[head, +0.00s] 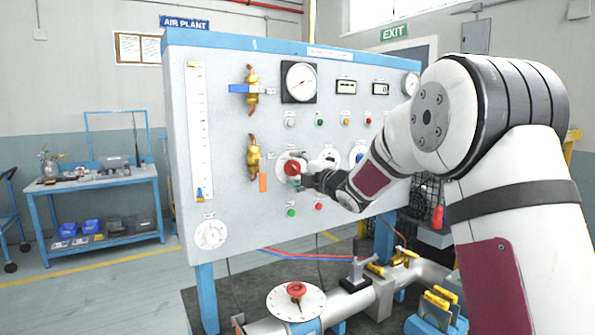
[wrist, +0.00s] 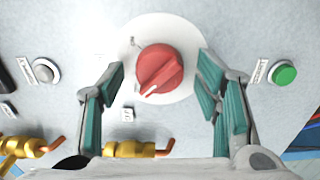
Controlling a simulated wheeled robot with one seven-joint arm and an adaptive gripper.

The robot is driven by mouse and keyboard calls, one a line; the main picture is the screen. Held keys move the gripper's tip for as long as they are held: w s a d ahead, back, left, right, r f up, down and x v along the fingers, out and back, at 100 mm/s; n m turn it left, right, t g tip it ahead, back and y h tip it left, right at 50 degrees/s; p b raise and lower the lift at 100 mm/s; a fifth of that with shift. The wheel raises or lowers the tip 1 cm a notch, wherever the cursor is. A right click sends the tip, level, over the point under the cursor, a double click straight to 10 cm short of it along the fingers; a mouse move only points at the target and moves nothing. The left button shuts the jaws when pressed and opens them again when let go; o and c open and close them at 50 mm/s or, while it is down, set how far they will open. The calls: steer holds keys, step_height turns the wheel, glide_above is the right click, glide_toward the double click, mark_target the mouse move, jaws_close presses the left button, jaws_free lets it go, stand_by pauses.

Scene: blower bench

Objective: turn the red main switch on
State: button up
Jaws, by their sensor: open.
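The red main switch (head: 292,167) is a round red knob on a pale disc on the upright panel (head: 235,135). In the wrist view the red knob (wrist: 159,71) sits on its white disc (wrist: 190,35), with a white pointer mark toward the lower left. My gripper (head: 302,176) is in front of the panel at the switch. In the wrist view my gripper (wrist: 160,82) is open, with one teal-padded finger on each side of the knob. Gaps show between both fingers and the knob. Contact is not visible.
A green button (wrist: 284,73) and a pale button (wrist: 45,71) flank the switch in the wrist view. Brass valve fittings (head: 253,158) stick out left of the switch. A pipe with a red handwheel (head: 297,289) lies below the panel. A blue side bench (head: 100,183) stands left.

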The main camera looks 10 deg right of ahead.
steer(key=c, duration=1.2)
steer(key=shift+o, duration=0.2)
steer(key=m, duration=0.4)
steer(key=shift+m, duration=0.3)
steer(key=m+p, duration=0.1)
steer(key=m, duration=0.3)
steer(key=shift+m, duration=0.3)
steer(key=m+p, duration=0.2)
steer(key=m, duration=0.3)
steer(key=shift+s+d, duration=0.1)
steer(key=shift+m+p, duration=0.6)
steer(key=shift+m, duration=1.3)
steer(key=shift+f, duration=0.1)
